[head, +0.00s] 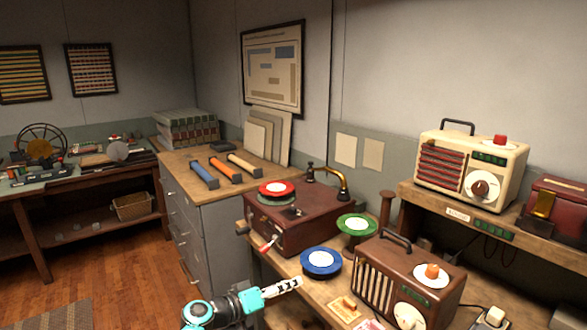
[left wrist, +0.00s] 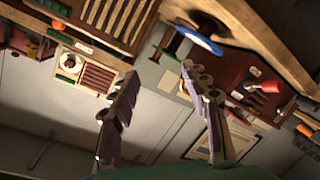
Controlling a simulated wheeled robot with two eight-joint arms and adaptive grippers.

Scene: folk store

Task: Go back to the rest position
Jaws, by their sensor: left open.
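My left gripper (head: 282,287) comes in at the bottom of the head view, with teal and white arm parts behind it. It is in front of the bench, left of and below the blue disc (head: 321,262), and appears apart from it. In the left wrist view its two fingers (left wrist: 158,78) are spread, with nothing between them. That view is tilted; the blue disc's rim (left wrist: 192,32) shows beyond the fingers. My right gripper is in neither view.
A maroon record player (head: 300,235) with a red disc (head: 276,188) stands on the bench. A green disc (head: 357,224) and brown radio (head: 375,282) are to the right. A cream radio (head: 480,165) sits on the shelf. Wooden floor (head: 130,270) is open at left.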

